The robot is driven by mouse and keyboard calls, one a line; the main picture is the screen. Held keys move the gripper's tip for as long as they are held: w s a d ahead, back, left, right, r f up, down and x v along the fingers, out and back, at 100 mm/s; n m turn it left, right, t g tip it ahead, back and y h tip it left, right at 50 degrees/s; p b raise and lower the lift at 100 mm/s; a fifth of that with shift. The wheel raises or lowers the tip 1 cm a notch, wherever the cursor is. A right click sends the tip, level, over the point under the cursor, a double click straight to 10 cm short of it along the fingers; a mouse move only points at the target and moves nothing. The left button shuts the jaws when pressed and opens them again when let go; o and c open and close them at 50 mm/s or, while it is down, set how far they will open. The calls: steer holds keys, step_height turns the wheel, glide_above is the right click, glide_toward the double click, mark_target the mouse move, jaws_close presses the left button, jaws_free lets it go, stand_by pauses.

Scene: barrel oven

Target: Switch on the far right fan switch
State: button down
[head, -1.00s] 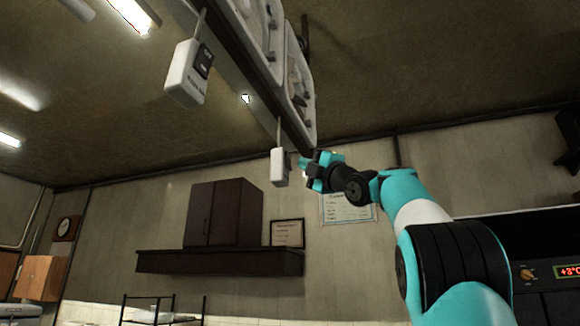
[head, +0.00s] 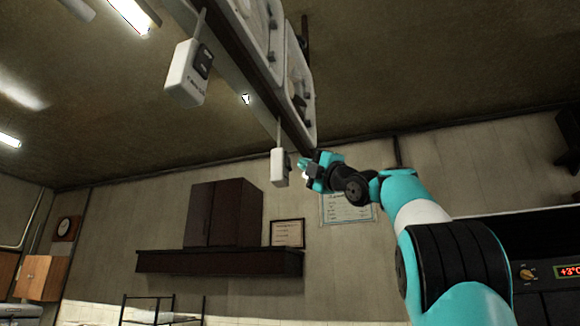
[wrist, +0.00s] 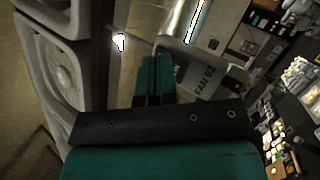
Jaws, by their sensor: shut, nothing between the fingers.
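A white hanging switch box (head: 279,168) is the farther, right-hand one of two in the head view, with a dark rocker on its right side. My gripper (head: 305,167) is close to the right of that rocker; I cannot tell whether they touch. In the wrist view my shut gripper (wrist: 154,72) has teal fingers close together and empty. Just beyond and to the right of them is a grey switch box (wrist: 205,77) labelled "FAN 02". The fingers overlap its left part, and its rocker position cannot be read.
A nearer switch box (head: 187,74) hangs at the upper left. White-framed fans (head: 300,85) are mounted on a dark beam above my gripper. A dark cabinet (head: 224,213) and shelf are on the wall. The air below the switches is clear.

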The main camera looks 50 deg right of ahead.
steer(key=shift+w, duration=0.1)
stand_by(0.4)
steer(key=shift+w+a, duration=0.15)
steer(key=shift+w, duration=0.15)
steer(key=shift+w+a, duration=0.15)
steer(key=shift+w, duration=0.15)
stand_by(0.6)
steer(key=shift+s+b, duration=0.1)
steer(key=shift+b, duration=0.2)
steer(key=shift+s+d, duration=0.3)
steer(key=shift+s, duration=0.25)
steer(key=s, duration=0.1)
steer(key=s+d, duration=0.1)
steer(key=s, duration=0.1)
steer(key=s+d, duration=0.1)
steer(key=shift+s+r, duration=0.3)
stand_by(0.5)
